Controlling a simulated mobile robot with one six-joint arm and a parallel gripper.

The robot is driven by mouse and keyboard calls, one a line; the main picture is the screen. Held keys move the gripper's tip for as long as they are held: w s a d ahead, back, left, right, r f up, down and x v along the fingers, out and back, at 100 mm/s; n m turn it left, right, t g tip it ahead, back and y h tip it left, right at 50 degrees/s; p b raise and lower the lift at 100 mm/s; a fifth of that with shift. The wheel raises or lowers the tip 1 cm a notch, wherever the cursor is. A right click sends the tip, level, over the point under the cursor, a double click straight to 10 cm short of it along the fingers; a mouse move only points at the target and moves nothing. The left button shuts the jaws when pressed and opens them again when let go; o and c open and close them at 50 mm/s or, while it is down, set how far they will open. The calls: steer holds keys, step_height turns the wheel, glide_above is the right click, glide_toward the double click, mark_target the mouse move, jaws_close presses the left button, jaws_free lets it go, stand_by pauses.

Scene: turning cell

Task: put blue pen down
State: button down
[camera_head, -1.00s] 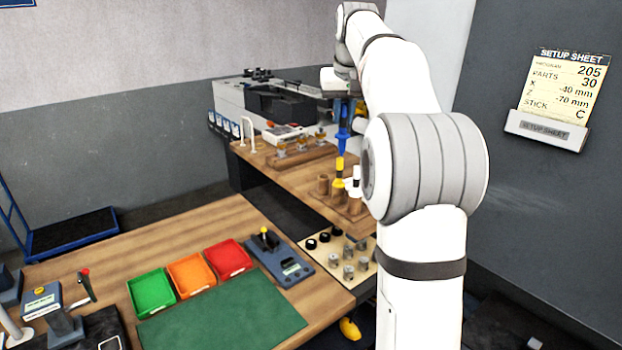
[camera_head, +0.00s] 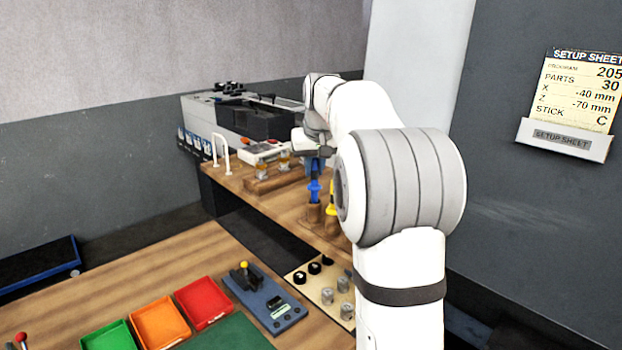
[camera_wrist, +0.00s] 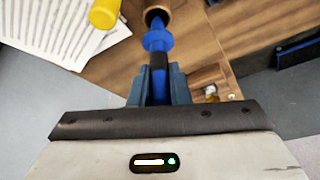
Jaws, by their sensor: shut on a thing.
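The blue pen (camera_wrist: 158,42) is held upright between the two fingers of my gripper (camera_wrist: 158,90), which is shut on it. In the head view the blue pen (camera_head: 314,190) hangs below my gripper (camera_head: 314,167), right over a wooden cup (camera_head: 314,213). In the wrist view its lower end reaches the dark opening of the wooden cup (camera_wrist: 153,14). I cannot tell how deep it sits in it. A yellow pen (camera_head: 332,203) stands just right of it, partly hidden by my arm; its yellow end (camera_wrist: 104,13) shows in the wrist view.
Printed sheets (camera_wrist: 62,28) lie nearby. A wooden block with small jars (camera_head: 272,180) and a white handle (camera_head: 222,150) stand further back. Red (camera_head: 205,302) and orange (camera_head: 160,324) trays are in front.

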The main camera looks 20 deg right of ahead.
mark_target(315, 173)
steer(key=shift+f, duration=1.4)
steer(key=shift+s, duration=0.1)
steer(key=shift+f, duration=0.45)
steer(key=c, duration=1.4)
jaws_free()
steer(key=shift+o, duration=0.2)
steer(key=shift+r, duration=0.15)
